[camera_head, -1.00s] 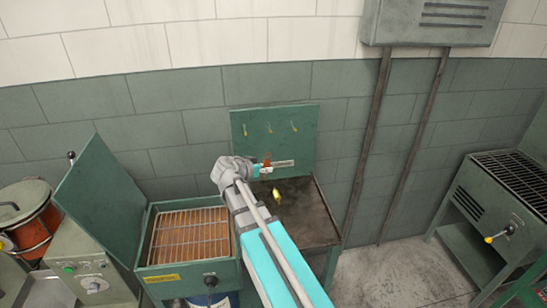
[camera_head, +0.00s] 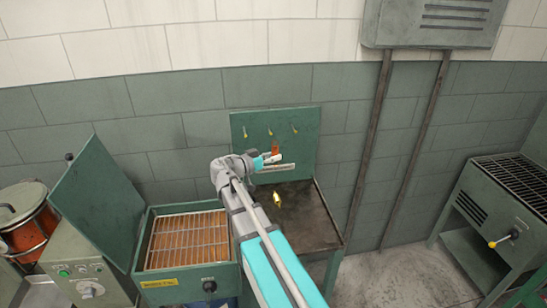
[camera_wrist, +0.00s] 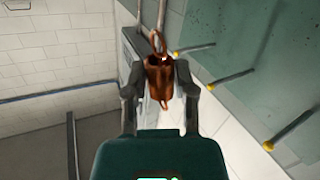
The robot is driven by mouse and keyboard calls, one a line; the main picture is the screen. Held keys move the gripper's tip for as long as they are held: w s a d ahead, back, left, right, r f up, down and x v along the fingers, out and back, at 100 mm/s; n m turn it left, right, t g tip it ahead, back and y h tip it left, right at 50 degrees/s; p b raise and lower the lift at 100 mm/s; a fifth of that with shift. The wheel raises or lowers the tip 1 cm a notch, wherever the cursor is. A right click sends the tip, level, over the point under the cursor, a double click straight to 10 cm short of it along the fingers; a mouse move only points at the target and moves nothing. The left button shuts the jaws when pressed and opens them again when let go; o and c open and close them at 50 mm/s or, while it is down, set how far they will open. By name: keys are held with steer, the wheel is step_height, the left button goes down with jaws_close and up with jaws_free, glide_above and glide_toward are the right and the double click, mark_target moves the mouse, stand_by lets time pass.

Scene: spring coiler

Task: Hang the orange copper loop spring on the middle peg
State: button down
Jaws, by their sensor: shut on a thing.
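The orange copper loop spring (camera_wrist: 160,75) is between the fingers of my gripper (camera_wrist: 160,92) in the wrist view, with a thin loop at its upper end and another below. In the head view the spring (camera_head: 275,146) sticks up from my gripper (camera_head: 271,159), just below the middle peg (camera_head: 270,132) on the green back panel. The wrist view shows the row of pegs to the right of the spring, the middle one (camera_wrist: 215,84) tipped yellow. The spring appears apart from the pegs.
Left (camera_head: 245,132) and right (camera_head: 295,130) pegs flank the middle one. Below is a dark bench top (camera_head: 306,212) with a small yellow object (camera_head: 277,199). An open-lidded box with a wire rack (camera_head: 188,240) stands to the left.

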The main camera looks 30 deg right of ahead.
steer(key=shift+w, duration=0.3)
steer(key=w+d+f+b, duration=0.1)
steer(key=w+d, duration=0.1)
steer(key=w, duration=0.7)
steer(key=shift+d, duration=0.35)
stand_by(1.1)
steer(key=shift+w, duration=0.35)
stand_by(0.5)
steer(key=shift+c, duration=1.8)
jaws_free()
steer(key=shift+w, duration=0.1)
